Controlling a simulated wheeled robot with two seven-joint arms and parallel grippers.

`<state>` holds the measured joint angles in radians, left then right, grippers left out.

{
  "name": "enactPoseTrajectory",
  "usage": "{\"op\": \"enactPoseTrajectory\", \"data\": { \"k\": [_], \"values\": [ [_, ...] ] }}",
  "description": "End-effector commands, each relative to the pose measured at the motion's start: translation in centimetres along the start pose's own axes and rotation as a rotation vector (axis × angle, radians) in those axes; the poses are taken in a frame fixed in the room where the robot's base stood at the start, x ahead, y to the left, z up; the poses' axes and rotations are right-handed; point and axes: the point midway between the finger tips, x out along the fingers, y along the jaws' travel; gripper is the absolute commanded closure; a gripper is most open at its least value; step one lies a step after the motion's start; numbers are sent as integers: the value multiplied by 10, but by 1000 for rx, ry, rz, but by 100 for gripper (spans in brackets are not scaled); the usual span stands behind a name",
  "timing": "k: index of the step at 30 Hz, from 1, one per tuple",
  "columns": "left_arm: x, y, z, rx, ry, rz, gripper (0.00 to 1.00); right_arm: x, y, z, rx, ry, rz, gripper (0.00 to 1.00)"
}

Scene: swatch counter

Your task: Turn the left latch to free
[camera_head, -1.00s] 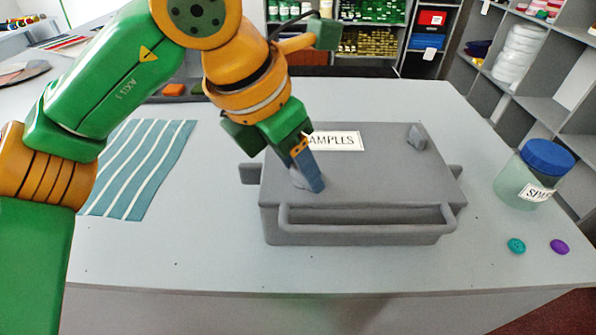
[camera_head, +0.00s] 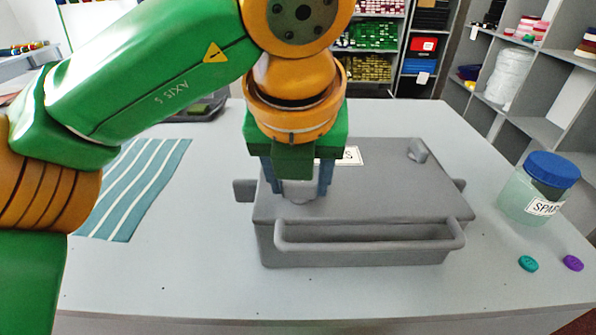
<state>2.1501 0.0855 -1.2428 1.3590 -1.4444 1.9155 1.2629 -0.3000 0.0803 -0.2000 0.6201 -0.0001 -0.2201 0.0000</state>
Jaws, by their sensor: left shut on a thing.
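A grey case (camera_head: 365,200) with a front handle (camera_head: 370,247) lies on the counter, its white label partly hidden by my left gripper. The left latch (camera_head: 298,190), a grey knob on the lid's left part, shows between the blue fingers of my left gripper (camera_head: 297,182). That gripper points down from above and is shut on the latch. The latch's upper part is hidden, so its exact angle is hard to tell. The right latch (camera_head: 417,150) stands at the lid's back right, untouched. My right gripper is not in view.
A striped teal cloth (camera_head: 135,188) lies left of the case. A jar with a blue lid (camera_head: 540,190) stands at the right, with a teal button (camera_head: 528,263) and a purple button (camera_head: 573,263) in front. The counter before the case is clear.

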Motion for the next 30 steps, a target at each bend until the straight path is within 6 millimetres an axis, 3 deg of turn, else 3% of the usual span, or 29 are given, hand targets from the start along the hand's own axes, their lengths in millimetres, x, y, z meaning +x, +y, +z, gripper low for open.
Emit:
{"op": "enactPoseTrajectory", "data": {
  "k": [23, 24, 26, 27, 30],
  "values": [
    [0, 0, 0, -82, 0, 34, 100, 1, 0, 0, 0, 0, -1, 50],
    [0, 0, 0, -82, 0, 34, 35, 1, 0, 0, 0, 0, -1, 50],
    [0, 0, 0, -81, 0, 34, 18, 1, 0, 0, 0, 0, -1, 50],
    [0, 0, 0, -81, 1, 34, 15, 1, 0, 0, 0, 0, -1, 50],
    [0, 0, 0, -81, 1, 33, 15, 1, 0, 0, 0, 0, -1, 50]
  ]
}}
